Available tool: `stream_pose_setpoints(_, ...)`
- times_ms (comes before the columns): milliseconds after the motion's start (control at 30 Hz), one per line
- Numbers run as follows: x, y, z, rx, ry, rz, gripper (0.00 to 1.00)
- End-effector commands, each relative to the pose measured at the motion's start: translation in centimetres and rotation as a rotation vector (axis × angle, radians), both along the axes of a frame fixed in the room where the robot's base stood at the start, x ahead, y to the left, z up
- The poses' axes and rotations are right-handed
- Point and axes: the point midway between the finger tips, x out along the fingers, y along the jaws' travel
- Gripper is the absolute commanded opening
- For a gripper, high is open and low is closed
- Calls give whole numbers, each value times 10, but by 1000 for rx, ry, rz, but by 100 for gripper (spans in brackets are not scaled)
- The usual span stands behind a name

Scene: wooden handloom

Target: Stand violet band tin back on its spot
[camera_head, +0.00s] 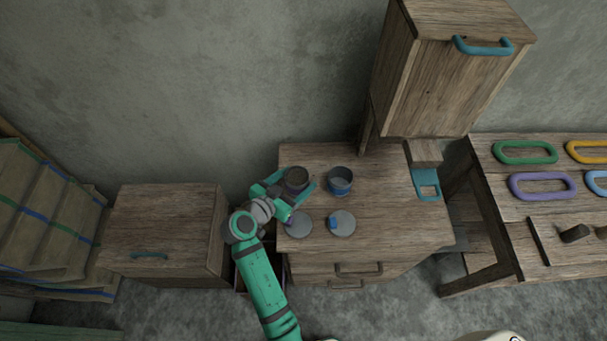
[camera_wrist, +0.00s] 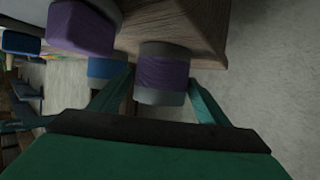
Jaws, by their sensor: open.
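The violet band tin (camera_wrist: 162,72), violet with grey ends, stands between the fingers of my gripper (camera_wrist: 161,80) in the wrist view. The fingers are open on either side of it; I cannot tell whether either touches it. In the head view the tin (camera_head: 297,178) shows its dark open top at the back left of the cabinet top (camera_head: 385,205), with my gripper (camera_head: 298,182) around it. It looks upright on the wood. Its band is mostly hidden there, and no marked spot is discernible under it.
A blue band tin (camera_head: 340,184) stands just right of it. Two grey lids, one with a violet knob (camera_head: 298,226) and one with a blue knob (camera_head: 343,225), lie in front. A wall cupboard (camera_head: 455,75) hangs at the back right. The cabinet top's right front is clear.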

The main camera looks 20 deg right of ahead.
Motion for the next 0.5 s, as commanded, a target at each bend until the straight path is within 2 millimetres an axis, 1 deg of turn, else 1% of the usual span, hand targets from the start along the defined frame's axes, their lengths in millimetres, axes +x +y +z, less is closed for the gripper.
stream_pose_setpoints(33,-6,10,4,0,0,5,70)
stream_pose_setpoints(200,-23,33,16,0,0,4,70)
stream_pose_setpoints(333,-32,44,22,0,0,2,70)
stream_pose_setpoints(500,-38,51,26,0,0,0,70)
